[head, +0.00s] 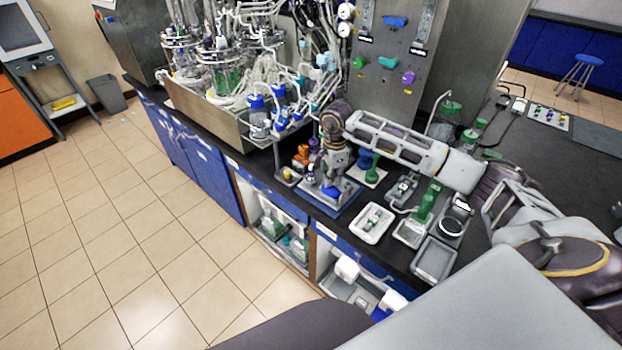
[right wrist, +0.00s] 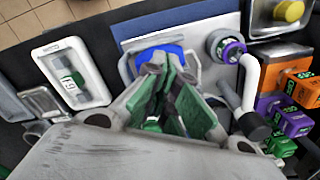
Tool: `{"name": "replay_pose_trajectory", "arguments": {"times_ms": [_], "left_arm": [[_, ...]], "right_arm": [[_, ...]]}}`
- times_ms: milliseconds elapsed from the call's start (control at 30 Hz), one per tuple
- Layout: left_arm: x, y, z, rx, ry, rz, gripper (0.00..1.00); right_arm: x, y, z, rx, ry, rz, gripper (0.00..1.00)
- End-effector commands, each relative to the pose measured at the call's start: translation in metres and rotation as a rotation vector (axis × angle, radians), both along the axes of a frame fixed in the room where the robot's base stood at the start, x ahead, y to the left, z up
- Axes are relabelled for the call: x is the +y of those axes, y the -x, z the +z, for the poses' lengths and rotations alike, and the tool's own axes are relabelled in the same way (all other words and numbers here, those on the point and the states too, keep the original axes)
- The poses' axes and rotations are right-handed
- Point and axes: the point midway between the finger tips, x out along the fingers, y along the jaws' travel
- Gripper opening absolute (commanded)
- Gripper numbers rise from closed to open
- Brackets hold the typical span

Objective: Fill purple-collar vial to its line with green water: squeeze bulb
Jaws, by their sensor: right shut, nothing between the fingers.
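My right gripper (head: 334,180) comes in from the right over the bench, pointing down. In the right wrist view its fingertips (right wrist: 160,72) are close together with nothing held between them. A blue piece (right wrist: 165,52), perhaps the squeeze bulb, lies just beyond the fingertips; it also shows below the gripper in the head view (head: 331,191). Whether the fingers touch it I cannot tell. A vial with a purple collar (right wrist: 231,49) stands upright to the right of the fingertips on a pale plate. Its fill level is not visible. My left gripper is not in view.
Orange boxes (right wrist: 279,72) and purple boxes (right wrist: 287,115) stand close to the right of the gripper. A bioreactor with many tubes (head: 222,75) stands behind. Floor at left is free.

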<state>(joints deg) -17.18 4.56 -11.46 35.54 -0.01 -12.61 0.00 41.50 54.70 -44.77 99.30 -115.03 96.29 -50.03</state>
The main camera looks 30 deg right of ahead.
Motion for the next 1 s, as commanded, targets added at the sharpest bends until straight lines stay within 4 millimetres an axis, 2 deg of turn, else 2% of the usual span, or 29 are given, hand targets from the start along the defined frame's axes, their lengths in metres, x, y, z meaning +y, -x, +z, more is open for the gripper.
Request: {"name": "replay_pose_trajectory", "arguments": {"times_ms": [700, 1000], "left_arm": [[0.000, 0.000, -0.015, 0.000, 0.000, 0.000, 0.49], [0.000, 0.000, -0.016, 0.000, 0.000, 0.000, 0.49]], "right_arm": [[0.000, 0.000, -0.019, 0.000, 0.000, 0.000, 0.00], [0.000, 0.000, -0.020, 0.000, 0.000, 0.000, 0.00]]}}
